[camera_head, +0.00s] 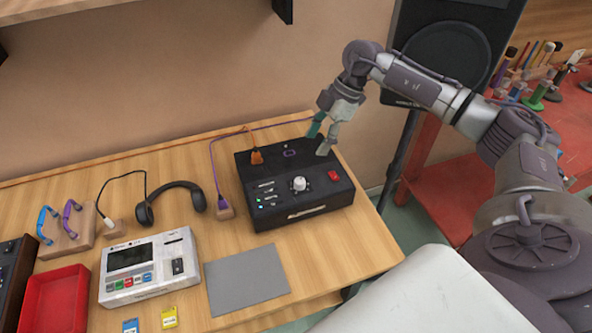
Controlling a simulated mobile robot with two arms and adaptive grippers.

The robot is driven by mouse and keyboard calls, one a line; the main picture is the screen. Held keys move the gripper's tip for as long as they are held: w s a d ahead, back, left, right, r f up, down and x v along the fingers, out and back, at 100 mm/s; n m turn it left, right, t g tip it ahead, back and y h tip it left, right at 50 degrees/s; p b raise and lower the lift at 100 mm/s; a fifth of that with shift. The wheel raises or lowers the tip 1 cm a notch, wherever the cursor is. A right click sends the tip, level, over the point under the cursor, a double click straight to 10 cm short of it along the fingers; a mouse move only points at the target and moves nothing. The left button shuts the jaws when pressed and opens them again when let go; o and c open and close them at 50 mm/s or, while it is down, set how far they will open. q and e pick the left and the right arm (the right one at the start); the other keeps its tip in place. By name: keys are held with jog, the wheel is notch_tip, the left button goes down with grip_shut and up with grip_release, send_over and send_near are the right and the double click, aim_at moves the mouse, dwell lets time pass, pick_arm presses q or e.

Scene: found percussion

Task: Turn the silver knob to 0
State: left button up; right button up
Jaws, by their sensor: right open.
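A black box (281,212) with a control panel sits on the wooden table, right of centre. The silver knob (299,184) stands upright on the middle of its top panel. The direction it points and any scale marks are too small to read. My right gripper (317,141) is open, above the far right part of the box. It is apart from the knob, behind and to the right of it, with its fingers pointing down. I cannot tell whether the fingers touch the box. My left gripper is not in view.
A red switch (333,176) is right of the knob. Headphones (170,202), a white device (148,267) and a grey mat (246,280) lie left. A speaker (448,60) stands behind my right arm.

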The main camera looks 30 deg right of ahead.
aim_at(300, 180)
jog(key=p+x, duration=0.1)
jog(key=x, duration=0.3)
jog(key=p+x, duration=0.1)
jog(key=x, duration=0.3)
jog(key=p+x, duration=0.1)
jog(key=x, duration=0.3)
jog(key=shift+s+d+f, duration=0.2)
jog(key=shift+s+d, duration=0.1)
jog(key=shift+d, duration=0.05)
jog(key=shift+a+f, duration=0.15)
jog(key=shift+f, duration=0.35)
grip_shut()
jog(key=shift+w, duration=0.1)
